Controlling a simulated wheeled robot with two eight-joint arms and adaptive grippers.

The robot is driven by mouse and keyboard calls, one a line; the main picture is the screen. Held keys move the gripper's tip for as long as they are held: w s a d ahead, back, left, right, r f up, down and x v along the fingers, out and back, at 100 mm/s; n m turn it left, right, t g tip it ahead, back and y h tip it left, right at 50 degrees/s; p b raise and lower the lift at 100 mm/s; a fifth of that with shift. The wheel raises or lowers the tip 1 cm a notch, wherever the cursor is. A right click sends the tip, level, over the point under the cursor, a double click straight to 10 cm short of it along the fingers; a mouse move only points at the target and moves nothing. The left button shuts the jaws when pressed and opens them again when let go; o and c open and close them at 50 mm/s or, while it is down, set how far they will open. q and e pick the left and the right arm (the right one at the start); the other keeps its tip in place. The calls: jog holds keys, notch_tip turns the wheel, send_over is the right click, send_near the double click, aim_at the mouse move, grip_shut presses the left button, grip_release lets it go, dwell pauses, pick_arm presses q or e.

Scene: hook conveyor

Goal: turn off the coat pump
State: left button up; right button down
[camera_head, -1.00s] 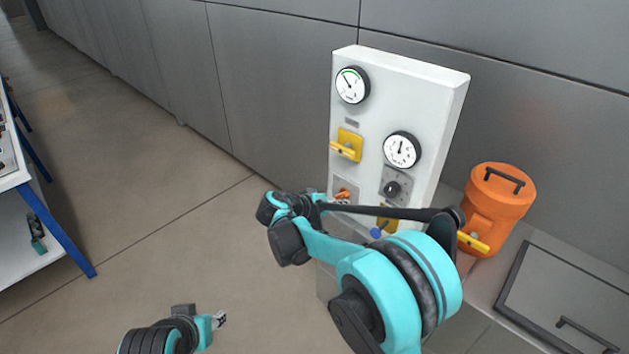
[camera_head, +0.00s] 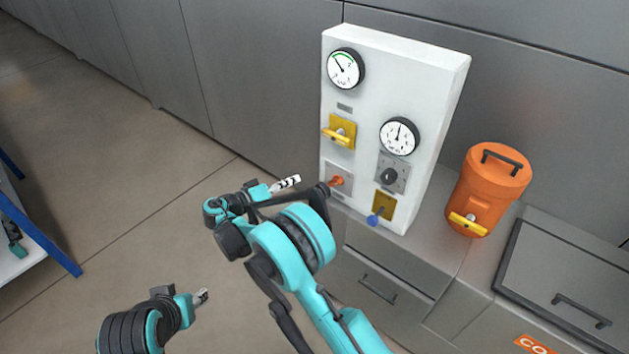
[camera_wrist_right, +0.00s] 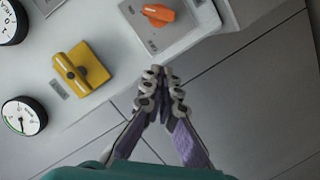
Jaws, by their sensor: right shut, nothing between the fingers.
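The white control panel (camera_head: 400,75) stands on a grey cabinet. It carries an orange rotary knob (camera_head: 337,181) on a grey plate at its lower left, which also shows at the top of the right wrist view (camera_wrist_right: 158,15). The panel's small labels are unreadable, so I cannot tell which control is the coat pump's. My right gripper (camera_head: 289,183) is shut and empty, left of the orange knob and apart from it. In the right wrist view its closed fingertips (camera_wrist_right: 163,78) are below the knob. My left gripper (camera_head: 202,296) is low at the left, its fingers too small to judge.
The panel also has two gauges, a yellow valve handle (camera_head: 338,136), a black knob (camera_head: 389,176) and a blue-tipped lever (camera_head: 374,219). An orange canister (camera_head: 490,185) with a yellow tap stands right of it. A blue-legged bench (camera_head: 42,236) is at far left.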

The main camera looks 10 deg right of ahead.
aim_at(336, 182)
jog(key=b+x, duration=0.2)
jog(key=x, duration=0.7)
jog(key=shift+d+f+b, duration=0.2)
jog(key=shift+d+b, duration=0.05)
jog(key=shift+b, duration=0.1)
jog(key=shift+s+d+f+b, duration=0.35)
jog(key=shift+d+f, duration=0.05)
jog(key=shift+f, duration=0.15)
jog(key=shift+s+d+f+b, duration=0.35)
jog(key=shift+d+f, duration=0.05)
jog(key=shift+f, duration=0.15)
jog(key=shift+s+d+f, duration=0.2)
jog(key=shift+s+f, duration=0.05)
